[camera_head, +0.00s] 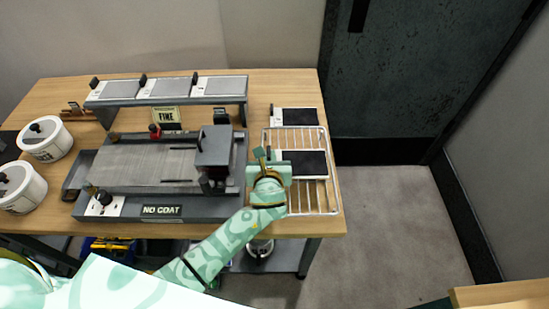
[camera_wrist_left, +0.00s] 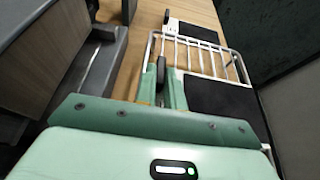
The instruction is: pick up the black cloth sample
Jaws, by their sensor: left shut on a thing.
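A black cloth sample (camera_head: 305,163) with a pale strip on its left end is over the wire rack (camera_head: 327,198) at the right of the bench. It also shows in the left wrist view (camera_wrist_left: 222,97). My left gripper (camera_head: 267,158) is at the sample's left end, shut on its small dark tab. In the left wrist view the fingers (camera_wrist_left: 164,82) close around this tab. Whether the sample touches the rack is hard to tell. A second black sample (camera_head: 297,116) lies behind it, partly past the rack's far edge. My right gripper is not in view.
A coating machine (camera_head: 140,165) marked NO COAT stands left of my gripper, its dark block (camera_head: 213,150) close by. A raised shelf (camera_head: 240,86) with grey samples is behind it. White pots (camera_head: 45,140) stand far left. Open floor (camera_head: 395,220) lies right of the bench.

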